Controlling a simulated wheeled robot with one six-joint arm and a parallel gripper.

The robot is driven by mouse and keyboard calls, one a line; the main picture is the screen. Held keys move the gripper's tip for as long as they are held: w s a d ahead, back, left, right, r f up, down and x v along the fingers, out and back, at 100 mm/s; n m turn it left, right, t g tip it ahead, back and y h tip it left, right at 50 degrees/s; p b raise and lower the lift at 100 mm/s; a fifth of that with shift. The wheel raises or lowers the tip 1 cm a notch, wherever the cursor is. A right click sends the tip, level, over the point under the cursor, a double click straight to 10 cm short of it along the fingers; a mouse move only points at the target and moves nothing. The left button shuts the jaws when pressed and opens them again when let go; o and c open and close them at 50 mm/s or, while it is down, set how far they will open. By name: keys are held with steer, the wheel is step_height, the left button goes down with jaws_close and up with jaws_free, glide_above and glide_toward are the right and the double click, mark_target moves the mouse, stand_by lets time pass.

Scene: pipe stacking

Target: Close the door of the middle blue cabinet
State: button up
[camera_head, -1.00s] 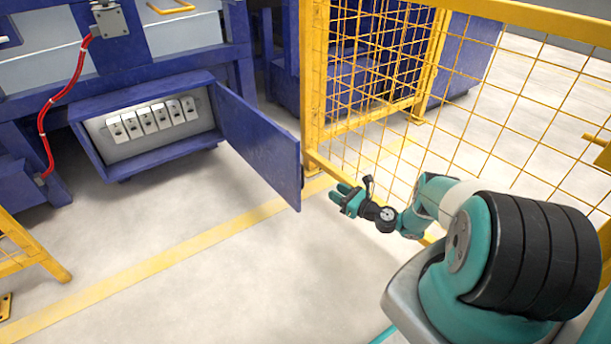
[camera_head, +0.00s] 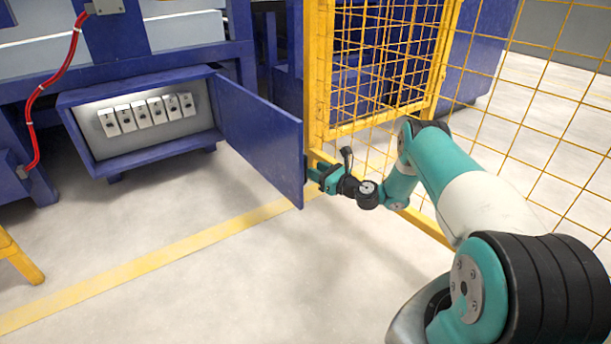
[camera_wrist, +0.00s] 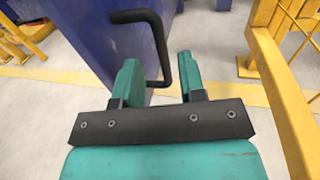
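The blue cabinet (camera_head: 147,157) stands low under the blue frame, its front open. Its door (camera_head: 258,140) is hinged on the right and swung wide outward. My gripper (camera_head: 314,175) is at the outer face of the door, near its free edge. In the wrist view, the door is the blue panel (camera_wrist: 85,35) at upper left, with a black bar handle (camera_wrist: 160,48) on it. My gripper's two teal fingers (camera_wrist: 159,78) are apart, and the handle's bar reaches down between them. I cannot tell whether a finger touches the handle.
Several white switches (camera_head: 147,114) sit inside the cabinet. A yellow mesh fence (camera_head: 390,70) stands close behind and right of my arm, with a yellow post near my gripper. A red cable (camera_head: 52,85) hangs at left. The floor before the cabinet is clear.

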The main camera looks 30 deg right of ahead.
mark_target(306, 181)
steer(key=b+x, duration=0.2)
steer(key=x, duration=0.3)
steer(key=shift+w, duration=0.15)
jaws_close()
